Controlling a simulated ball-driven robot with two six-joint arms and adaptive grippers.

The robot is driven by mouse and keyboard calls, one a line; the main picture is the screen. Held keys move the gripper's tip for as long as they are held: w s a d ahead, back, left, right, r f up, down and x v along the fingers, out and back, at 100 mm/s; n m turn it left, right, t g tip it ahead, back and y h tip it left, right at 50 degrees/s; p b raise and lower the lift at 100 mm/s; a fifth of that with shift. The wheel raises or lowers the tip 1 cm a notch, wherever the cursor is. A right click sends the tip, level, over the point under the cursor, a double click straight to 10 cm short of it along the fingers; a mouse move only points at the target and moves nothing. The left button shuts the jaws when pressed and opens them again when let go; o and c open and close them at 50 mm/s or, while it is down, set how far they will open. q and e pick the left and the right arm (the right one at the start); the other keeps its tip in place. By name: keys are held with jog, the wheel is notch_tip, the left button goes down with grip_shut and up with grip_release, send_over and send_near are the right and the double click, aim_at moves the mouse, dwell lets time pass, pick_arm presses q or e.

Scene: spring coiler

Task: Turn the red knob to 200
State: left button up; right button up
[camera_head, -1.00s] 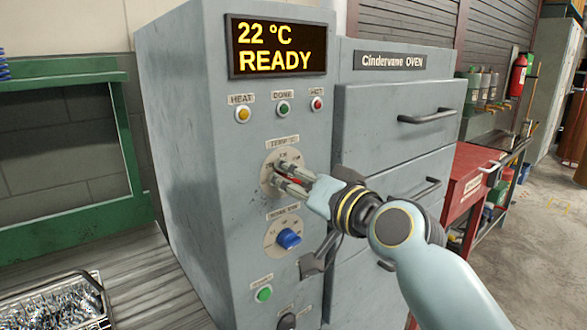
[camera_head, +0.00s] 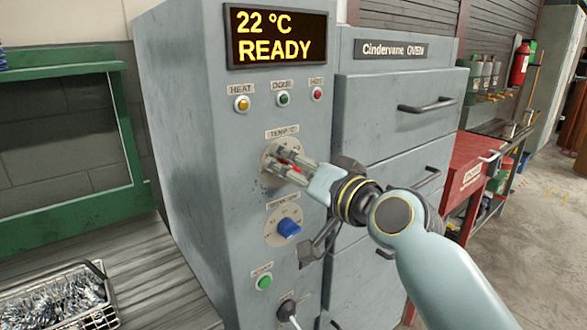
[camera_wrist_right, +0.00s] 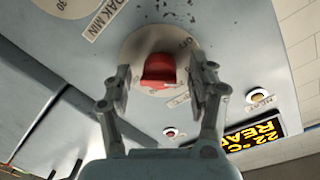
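The red knob (camera_head: 292,169) sits on the round TEMP dial (camera_head: 268,158) of the grey oven control panel. In the head view my right gripper's fingers partly cover the knob and dial scale, so its setting cannot be read. In the right wrist view the red knob (camera_wrist_right: 158,70) lies between the two fingers of my right gripper (camera_wrist_right: 160,82). A gap shows on each side of it, so the gripper is open around the knob and not clamped. The display (camera_head: 277,37) reads 22 °C READY. My left gripper is not in view.
Below is a blue knob (camera_head: 288,228) on its own dial, a green button (camera_head: 264,283) and a dark lever (camera_head: 287,309). Oven drawers with handles (camera_head: 427,107) stand right of the panel. A wire basket (camera_head: 98,316) of metal parts is at the lower left.

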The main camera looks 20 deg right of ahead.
jog(key=v, duration=1.2)
jog(key=shift+f, duration=0.1)
